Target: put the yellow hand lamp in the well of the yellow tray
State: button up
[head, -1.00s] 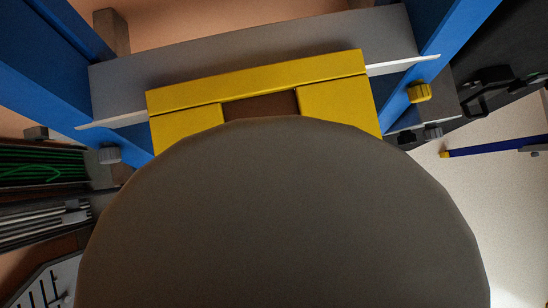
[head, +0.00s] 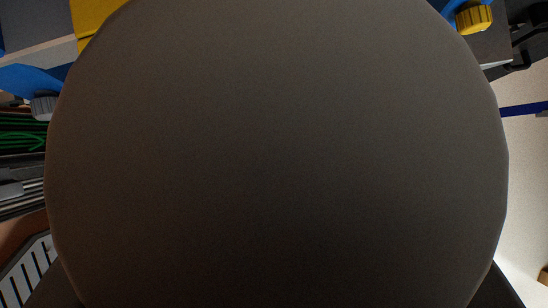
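A large, plain grey-brown round surface (head: 275,160) fills most of the view, very close to the camera. I cannot tell what it is. Only a yellow corner (head: 88,24) shows at the top left, past the edge of the round surface. It looks like part of the yellow tray; its well is hidden. I cannot make out the yellow hand lamp anywhere. My gripper and its fingers do not show, so whether it holds anything cannot be seen.
A grey knob (head: 43,106) on a blue part shows at the left, above green cables (head: 22,136). A slotted pale panel (head: 28,275) is at the lower left. A yellow knob (head: 474,19) is at the upper right. A blue bar (head: 524,109) crosses pale floor at the right.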

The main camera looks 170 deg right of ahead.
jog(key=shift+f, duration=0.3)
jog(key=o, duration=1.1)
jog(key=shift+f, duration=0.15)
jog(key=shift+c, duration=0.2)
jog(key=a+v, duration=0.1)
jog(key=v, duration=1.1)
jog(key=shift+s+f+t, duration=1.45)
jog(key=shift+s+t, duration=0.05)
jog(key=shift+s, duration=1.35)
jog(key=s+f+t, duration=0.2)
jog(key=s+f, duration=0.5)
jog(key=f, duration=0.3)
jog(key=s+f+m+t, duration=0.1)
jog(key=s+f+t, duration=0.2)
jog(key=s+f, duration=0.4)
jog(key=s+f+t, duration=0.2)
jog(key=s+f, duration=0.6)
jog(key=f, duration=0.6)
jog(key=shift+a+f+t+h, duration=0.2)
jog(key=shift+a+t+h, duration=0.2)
